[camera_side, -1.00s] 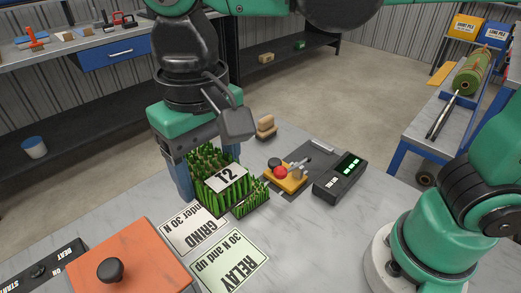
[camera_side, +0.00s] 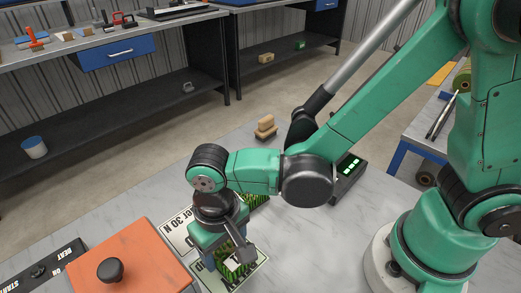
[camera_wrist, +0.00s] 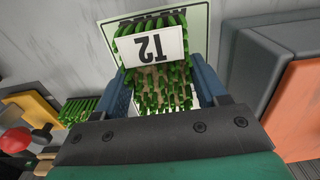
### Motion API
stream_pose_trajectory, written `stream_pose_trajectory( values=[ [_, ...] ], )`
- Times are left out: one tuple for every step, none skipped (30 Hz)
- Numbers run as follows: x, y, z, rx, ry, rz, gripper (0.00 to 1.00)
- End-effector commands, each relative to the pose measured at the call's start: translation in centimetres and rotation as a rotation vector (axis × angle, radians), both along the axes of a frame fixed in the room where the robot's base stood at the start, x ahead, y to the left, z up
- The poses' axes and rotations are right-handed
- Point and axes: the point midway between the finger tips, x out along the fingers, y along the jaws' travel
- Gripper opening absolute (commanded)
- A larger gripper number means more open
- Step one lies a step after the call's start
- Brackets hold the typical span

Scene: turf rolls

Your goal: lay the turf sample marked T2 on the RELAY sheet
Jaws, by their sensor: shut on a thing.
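The turf sample marked T2 (camera_wrist: 152,75) is a green grassy block with a white label, held between the blue fingers of my gripper (camera_wrist: 165,90). In the side view the sample (camera_side: 236,268) is mostly hidden under my wrist, with my gripper (camera_side: 220,245) around it. The pale green RELAY sheet (camera_wrist: 196,30) lies behind and under the sample in the wrist view, its lettering mostly covered. In the side view only edges of the sheet (camera_side: 258,260) show around the sample. I cannot tell whether the sample touches the sheet.
Another turf piece (camera_wrist: 78,110) stands close by on the table. An orange box with a black knob (camera_side: 110,270) is at the left. A meter with green digits (camera_side: 349,166) is partly behind my arm.

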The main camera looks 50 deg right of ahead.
Motion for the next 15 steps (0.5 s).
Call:
stream_pose_trajectory(
  values=[
    [0.0, 0.0, -0.7, 0.0, 0.0, 0.0, 0.07],
    [0.0, 0.0, -1.0, 0.0, 0.0, 0.0, 0.07],
    [0.0, 0.0, -1.4, 0.0, 0.0, 0.0, 0.07],
    [0.0, 0.0, -1.6, 0.0, 0.0, 0.0, 0.07],
    [0.0, 0.0, -1.8, 0.0, 0.0, 0.0, 0.07],
    [0.0, 0.0, -1.9, 0.0, 0.0, 0.0, 0.07],
    [0.0, 0.0, -1.9, 0.0, 0.0, 0.0, 0.07],
    [0.0, 0.0, -2.0, 0.0, 0.0, 0.0, 0.07],
    [0.0, 0.0, -1.9, 0.0, 0.0, 0.0, 0.07],
    [0.0, 0.0, -1.9, 0.0, 0.0, 0.0, 0.07],
    [0.0, 0.0, -1.9, 0.0, 0.0, 0.0, 0.07],
    [0.0, 0.0, -1.9, 0.0, 0.0, 0.0, 0.07],
    [0.0, 0.0, -1.9, 0.0, 0.0, 0.0, 0.07],
    [0.0, 0.0, -1.9, 0.0, 0.0, 0.0, 0.07],
    [0.0, 0.0, -2.0, 0.0, 0.0, 0.0, 0.07]
  ],
)
